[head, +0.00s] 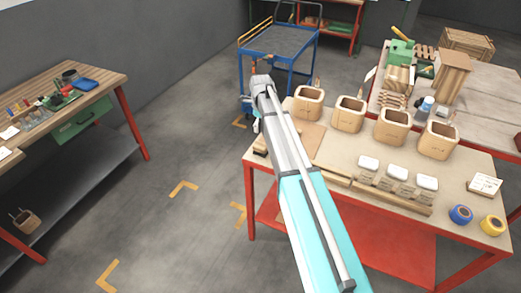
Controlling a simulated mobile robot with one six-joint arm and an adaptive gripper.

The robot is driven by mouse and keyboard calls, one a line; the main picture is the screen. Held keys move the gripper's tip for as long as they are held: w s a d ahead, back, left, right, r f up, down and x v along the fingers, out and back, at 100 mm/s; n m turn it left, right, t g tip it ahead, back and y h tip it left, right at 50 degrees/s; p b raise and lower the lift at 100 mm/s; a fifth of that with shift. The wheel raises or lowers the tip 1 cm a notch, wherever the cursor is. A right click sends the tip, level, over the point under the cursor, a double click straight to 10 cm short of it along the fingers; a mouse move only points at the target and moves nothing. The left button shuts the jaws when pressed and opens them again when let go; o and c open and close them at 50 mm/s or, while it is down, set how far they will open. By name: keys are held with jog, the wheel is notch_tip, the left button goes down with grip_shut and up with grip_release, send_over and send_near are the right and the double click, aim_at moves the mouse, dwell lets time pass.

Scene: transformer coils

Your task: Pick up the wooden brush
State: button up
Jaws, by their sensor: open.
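My arm reaches up across the middle of the head view and hides part of the workbench. My gripper (256,125) is at its far end, mostly hidden behind the wrist, above the bench's left edge. It is open, and I see nothing held in it. A small dark and brown item (260,148) lies at the bench's left edge, just below the gripper and partly behind the arm. It may be the wooden brush, but it is too small to tell for sure.
The workbench (460,185) carries several wooden boxes (349,113), white blocks (398,174), a blue tape roll (461,214) and a yellow one (492,225). A blue cart (278,42) stands behind. Another bench (100,82) is at left. The floor between is clear.

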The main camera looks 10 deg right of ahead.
aim_at(260, 150)
jog(key=shift+f, duration=0.1)
notch_tip(260, 150, down, 8)
jog(key=b, duration=0.8)
jog(key=shift+f+b, duration=0.25)
jog(key=shift+b, duration=0.05)
jog(key=shift+f, duration=0.1)
dwell(0.5)
jog(key=f+b, duration=0.3)
jog(key=shift+s+a+f+b, duration=0.15)
jog(key=shift+s+f+b, duration=0.05)
jog(key=shift+s+b, duration=0.15)
jog(key=shift+f+b, duration=0.75)
jog(key=shift+f, duration=0.05)
grip_shut()
dwell(0.3)
